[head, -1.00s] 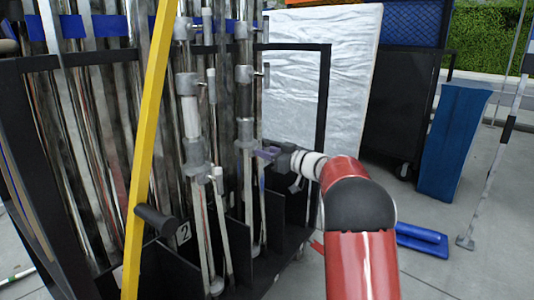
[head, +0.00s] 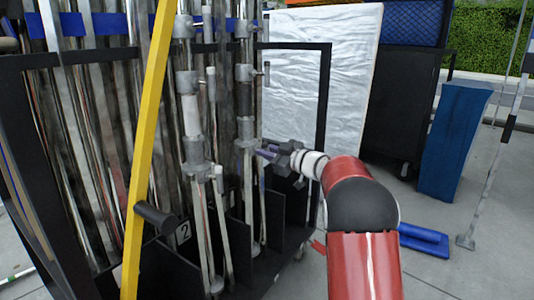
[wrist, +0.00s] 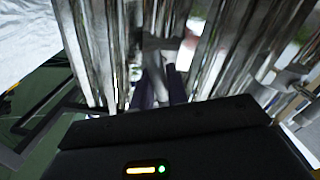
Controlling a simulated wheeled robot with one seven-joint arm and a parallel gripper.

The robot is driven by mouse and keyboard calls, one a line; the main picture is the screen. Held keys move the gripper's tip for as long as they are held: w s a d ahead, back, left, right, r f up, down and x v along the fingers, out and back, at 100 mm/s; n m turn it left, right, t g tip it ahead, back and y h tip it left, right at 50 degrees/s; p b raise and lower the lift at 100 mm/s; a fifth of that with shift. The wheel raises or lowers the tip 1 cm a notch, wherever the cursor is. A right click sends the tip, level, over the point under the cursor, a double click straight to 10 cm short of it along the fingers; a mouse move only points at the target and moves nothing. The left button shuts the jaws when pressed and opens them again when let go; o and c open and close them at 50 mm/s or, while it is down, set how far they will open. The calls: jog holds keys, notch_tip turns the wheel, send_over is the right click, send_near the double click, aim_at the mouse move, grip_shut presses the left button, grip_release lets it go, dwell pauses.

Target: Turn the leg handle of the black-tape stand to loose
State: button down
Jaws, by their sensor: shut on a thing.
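The stand with the black tape (head: 244,98) is upright in the rack, right of a similar stand with a white band (head: 191,116). Its lower grey collar (head: 246,143) is level with my gripper (head: 268,151). My gripper reaches in from the right, with its purple fingers against that collar's right side. The fingers also show in the wrist view (wrist: 160,90), close around a pale part beside the metal tubes. The gripper is shut on the leg handle, which is mostly hidden by the fingers.
A yellow bar (head: 146,140) slants across the rack's front left. Several chrome poles (head: 95,130) stand close behind. The black rack frame (head: 324,110) is right of the stand. A white wrapped panel (head: 345,75) and a blue block (head: 452,140) stand farther right.

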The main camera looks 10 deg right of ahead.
jog(key=n, duration=0.2)
jog(key=n+b, duration=0.1)
jog(key=shift+f+n, duration=0.2)
jog(key=shift+n, duration=0.2)
jog(key=n+b, duration=0.2)
jog(key=n, duration=0.1)
jog(key=shift+n, duration=0.3)
jog(key=n+b, duration=0.2)
jog(key=n, duration=0.1)
jog(key=shift+f+n, duration=0.1)
jog(key=shift+n, duration=0.2)
jog(key=n+b, duration=0.2)
jog(key=n, duration=0.1)
jog(key=shift+n, duration=0.3)
jog(key=n, duration=0.3)
jog(key=shift+n, duration=0.3)
jog(key=n, duration=0.4)
jog(key=shift+n, duration=0.3)
jog(key=n, duration=0.3)
jog(key=shift+n, duration=2.1)
